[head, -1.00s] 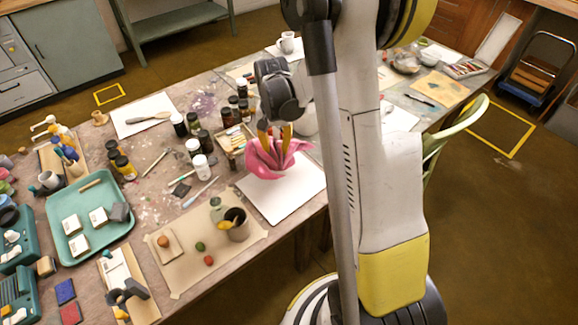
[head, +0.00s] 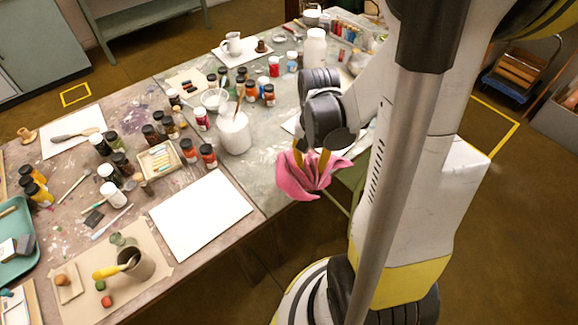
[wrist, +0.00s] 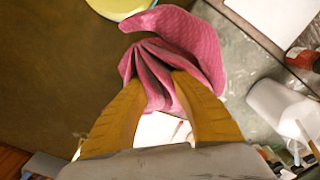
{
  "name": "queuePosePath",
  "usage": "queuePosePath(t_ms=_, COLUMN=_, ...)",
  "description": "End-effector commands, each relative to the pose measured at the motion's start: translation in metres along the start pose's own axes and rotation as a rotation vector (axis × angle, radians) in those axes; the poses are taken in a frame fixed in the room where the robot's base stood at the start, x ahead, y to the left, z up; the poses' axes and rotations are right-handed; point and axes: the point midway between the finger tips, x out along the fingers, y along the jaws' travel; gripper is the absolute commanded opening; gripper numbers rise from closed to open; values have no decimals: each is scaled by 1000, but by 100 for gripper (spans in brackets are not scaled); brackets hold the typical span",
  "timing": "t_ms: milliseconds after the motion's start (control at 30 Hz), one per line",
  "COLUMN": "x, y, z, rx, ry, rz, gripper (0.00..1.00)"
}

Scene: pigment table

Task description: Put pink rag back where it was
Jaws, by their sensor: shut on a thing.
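The pink rag (head: 303,180) hangs bunched from my gripper (head: 312,158), near the front edge of the table. In the wrist view the rag (wrist: 172,52) is pinched between the two yellow fingers of my gripper (wrist: 165,90). The rag's folds spread out past the fingertips. In the head view, part of the rag overlaps the table edge and part shows against the floor. A white sheet (head: 200,215) lies bare on the table to the left of the rag.
A white jar (head: 234,132) with tools in it stands left of my gripper. Paint bottles (head: 253,90) crowd behind it. A beige mat with a cup (head: 137,262) lies at the front left.

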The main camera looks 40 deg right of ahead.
Motion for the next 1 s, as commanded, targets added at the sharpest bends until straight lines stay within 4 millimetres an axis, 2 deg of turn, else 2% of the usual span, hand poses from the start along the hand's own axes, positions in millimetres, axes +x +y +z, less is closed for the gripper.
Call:
queuePosePath(t_ms=200, x=37, y=-48, z=-24, rx=-5, ry=0, rz=0, gripper=0)
queuePosePath(t_ms=433, x=62, y=-88, z=-44, rx=-2, ry=0, rz=0, gripper=0)
queuePosePath(t_ms=633, x=70, y=-96, z=-48, rx=-1, ry=0, rz=0, gripper=0)
queuePosePath(t_ms=867, x=105, y=-96, z=-48, rx=0, ry=0, rz=0, gripper=0)
queuePosePath(t_ms=1000, x=105, y=-96, z=-48, rx=0, ry=0, rz=0, gripper=0)
